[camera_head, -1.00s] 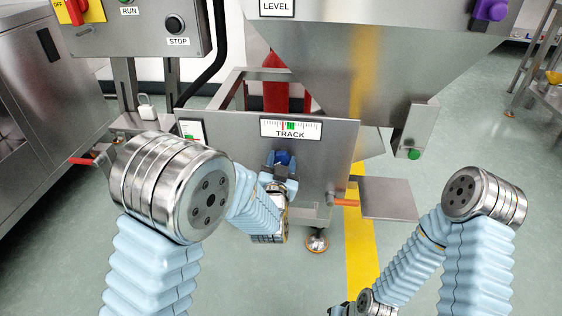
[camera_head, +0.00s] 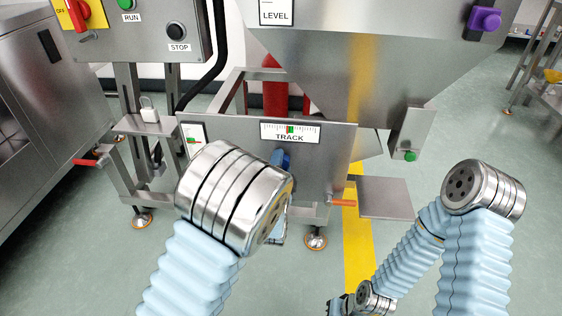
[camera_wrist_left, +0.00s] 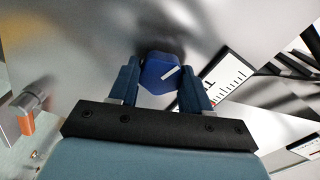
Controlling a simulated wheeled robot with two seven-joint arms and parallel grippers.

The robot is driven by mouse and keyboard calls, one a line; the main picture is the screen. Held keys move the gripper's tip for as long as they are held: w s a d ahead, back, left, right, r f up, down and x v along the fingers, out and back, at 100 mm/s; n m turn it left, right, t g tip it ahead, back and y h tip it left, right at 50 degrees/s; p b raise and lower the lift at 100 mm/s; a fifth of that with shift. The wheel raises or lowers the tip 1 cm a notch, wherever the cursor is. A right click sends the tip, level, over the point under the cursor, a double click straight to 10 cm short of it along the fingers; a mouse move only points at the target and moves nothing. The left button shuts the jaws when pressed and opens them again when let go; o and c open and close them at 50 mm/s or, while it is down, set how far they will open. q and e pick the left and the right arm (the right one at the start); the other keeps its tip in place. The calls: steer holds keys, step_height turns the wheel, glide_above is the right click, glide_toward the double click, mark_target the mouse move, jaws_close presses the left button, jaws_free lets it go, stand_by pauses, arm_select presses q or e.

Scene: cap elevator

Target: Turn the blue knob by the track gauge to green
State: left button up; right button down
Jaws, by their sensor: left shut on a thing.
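The blue knob (camera_head: 281,160) is on the grey panel below the track gauge (camera_head: 290,132). The gauge's red needle appears to be at its green band. In the left wrist view the knob (camera_wrist_left: 160,72) has a white mark on its face, tilted up to the right. My left gripper (camera_wrist_left: 161,82) is shut on the knob, one finger on each side. In the head view my left arm's metal joint hides the gripper and part of the area below the knob.
An orange-handled lever (camera_head: 342,202) is at the panel's lower right, near a flat grey plate (camera_head: 386,197). A smaller gauge (camera_head: 193,139) is at the panel's left. A purple knob (camera_head: 485,19) is on the hopper (camera_head: 350,70).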

arm_select(q)
steer(key=shift+f+m+p, duration=0.2)
steer(key=shift+m+p, duration=1.15)
steer(key=shift+m, duration=2.85)
steer(key=o, duration=1.1)
steer(key=shift+c, duration=0.2)
steer(key=s+a, duration=0.1)
steer(key=s, duration=1.3)
steer(key=shift+p, duration=0.4)
steer(key=shift+w, duration=0.1)
